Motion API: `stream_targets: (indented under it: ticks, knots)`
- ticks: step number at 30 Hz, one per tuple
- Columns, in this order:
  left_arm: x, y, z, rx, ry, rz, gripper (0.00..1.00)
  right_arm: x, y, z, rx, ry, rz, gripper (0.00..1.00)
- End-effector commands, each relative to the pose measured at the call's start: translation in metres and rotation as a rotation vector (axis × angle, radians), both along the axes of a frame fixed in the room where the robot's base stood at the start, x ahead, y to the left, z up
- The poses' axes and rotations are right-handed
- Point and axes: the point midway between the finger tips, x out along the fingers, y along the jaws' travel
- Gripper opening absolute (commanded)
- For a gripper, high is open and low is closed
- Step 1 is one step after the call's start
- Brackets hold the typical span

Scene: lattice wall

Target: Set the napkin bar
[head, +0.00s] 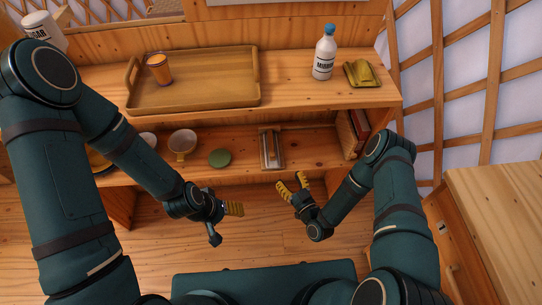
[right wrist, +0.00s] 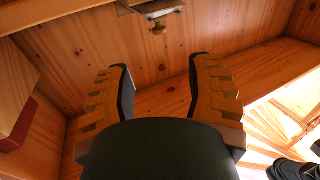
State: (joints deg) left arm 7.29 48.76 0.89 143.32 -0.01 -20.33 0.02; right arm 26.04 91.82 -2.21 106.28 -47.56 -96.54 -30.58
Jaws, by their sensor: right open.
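A metal holder with an upright bar-like part (head: 268,150) sits on the lower shelf; I take it for the napkin bar, but cannot be sure. A metal piece with a small knob (right wrist: 154,10) shows at the top of the right wrist view. An olive-yellow folded item (head: 362,74), perhaps napkins, lies at the right end of the upper shelf. My right gripper (head: 293,182) is open and empty in front of the lower shelf, short of the metal holder; its spread fingers show in the right wrist view (right wrist: 161,65). My left gripper (head: 232,209) hangs before the shelf, seen edge-on.
Below are a bowl (head: 183,141), a green disc (head: 220,158) and books (head: 358,126). A wooden cabinet (head: 495,190) stands right.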

Motion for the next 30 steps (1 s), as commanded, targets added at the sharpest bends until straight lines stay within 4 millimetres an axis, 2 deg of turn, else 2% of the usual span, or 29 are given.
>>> stream_targets:
  ticks: [12, 18, 24, 30]
  knots:
    - [0.003, 0.0, -0.015, 0.001, -0.007, 0.002, 0.7, 0.072, 0.03, 0.0, 0.0, -0.002, 0.0, 0.53]
    - [0.004, 0.001, -0.021, 0.002, -0.01, 0.003, 0.7, 0.102, 0.042, 0.0, -0.001, 0.0, 0.001, 0.53]
    - [0.005, 0.001, -0.024, 0.003, -0.011, 0.003, 0.7, 0.116, 0.048, 0.0, 0.001, 0.003, -0.001, 0.53]
    - [0.005, 0.001, -0.024, 0.003, -0.012, 0.004, 0.7, 0.119, 0.049, 0.001, 0.001, 0.003, -0.001, 0.53]
